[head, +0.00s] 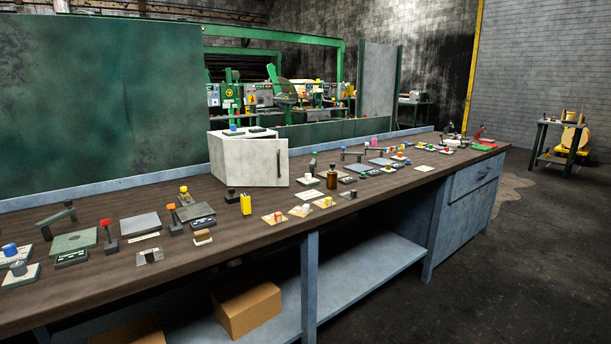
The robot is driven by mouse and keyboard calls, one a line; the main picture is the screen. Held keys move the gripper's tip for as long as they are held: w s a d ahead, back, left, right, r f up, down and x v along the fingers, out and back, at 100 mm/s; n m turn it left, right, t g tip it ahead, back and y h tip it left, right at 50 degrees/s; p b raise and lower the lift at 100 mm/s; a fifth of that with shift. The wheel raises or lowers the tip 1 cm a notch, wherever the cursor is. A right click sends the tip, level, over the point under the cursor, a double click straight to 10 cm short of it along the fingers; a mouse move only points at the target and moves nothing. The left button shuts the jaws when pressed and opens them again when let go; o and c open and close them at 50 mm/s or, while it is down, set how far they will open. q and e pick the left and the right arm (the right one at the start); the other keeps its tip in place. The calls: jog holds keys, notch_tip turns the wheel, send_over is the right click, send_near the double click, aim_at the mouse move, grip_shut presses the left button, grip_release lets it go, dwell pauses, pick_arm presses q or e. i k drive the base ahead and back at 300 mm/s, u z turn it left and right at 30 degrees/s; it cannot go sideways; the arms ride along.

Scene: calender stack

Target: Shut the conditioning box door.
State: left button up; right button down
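The conditioning box (216,156) is a pale grey-white box standing on the wooden workbench, left of the picture's middle. Its door (250,163) is a flat pale panel facing me, with a dark upright handle (278,163) near its right edge. The door's right edge reaches out past the box top, so the door looks partly open. How wide the gap is, and the inside of the box, I cannot see. Neither of my grippers is in view.
The long bench (150,268) carries many small instruments. A cardboard box (247,311) sits on the lower shelf. The floor (470,290) at right is clear.

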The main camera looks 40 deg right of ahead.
aim_at(249, 162)
jog(key=u, duration=0.05)
jog(key=k, duration=0.4)
jog(key=z, duration=1.05)
jog(key=i, duration=1.2)
jog(key=u, duration=0.25)
